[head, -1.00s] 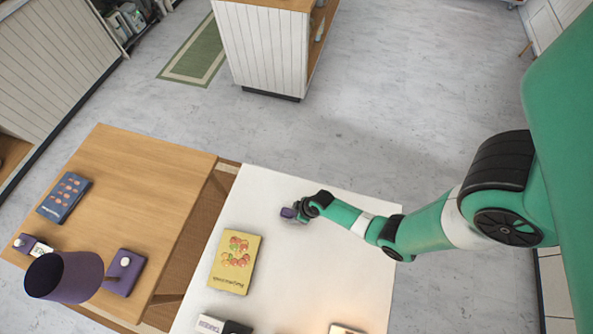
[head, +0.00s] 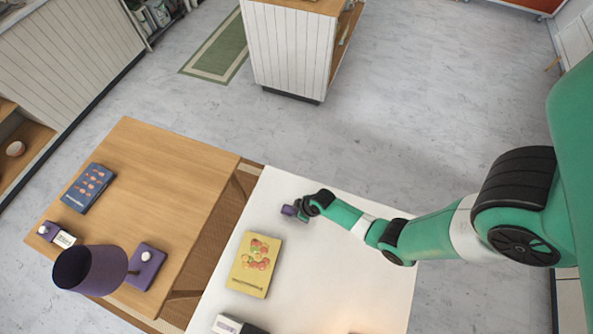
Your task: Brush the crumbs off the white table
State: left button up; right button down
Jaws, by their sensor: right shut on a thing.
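The white table (head: 350,272) fills the lower middle of the head view. My right gripper (head: 296,211) is over its far left part, near the back edge. It is shut on a small purple thing (head: 289,210), perhaps a brush or sponge, mostly hidden by the gripper. I cannot tell whether this thing touches the tabletop. Crumbs are too small to make out. My left gripper is not in view.
A yellow book (head: 255,264) lies on the white table, close in front of my right gripper. A white and black item (head: 238,326) lies at the near edge. A wooden table (head: 165,190) to the left bears a blue book (head: 89,187) and a purple lamp (head: 98,270).

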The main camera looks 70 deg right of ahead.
jog(key=shift+p+v, duration=0.35)
jog(key=shift+v, duration=0.65)
jog(key=shift+w+r+p, duration=0.1)
jog(key=shift+r+p, duration=0.25)
jog(key=shift+r, duration=0.05)
notch_tip(320, 180, up, 4)
jog(key=p, duration=0.4)
jog(key=shift+r, duration=0.15)
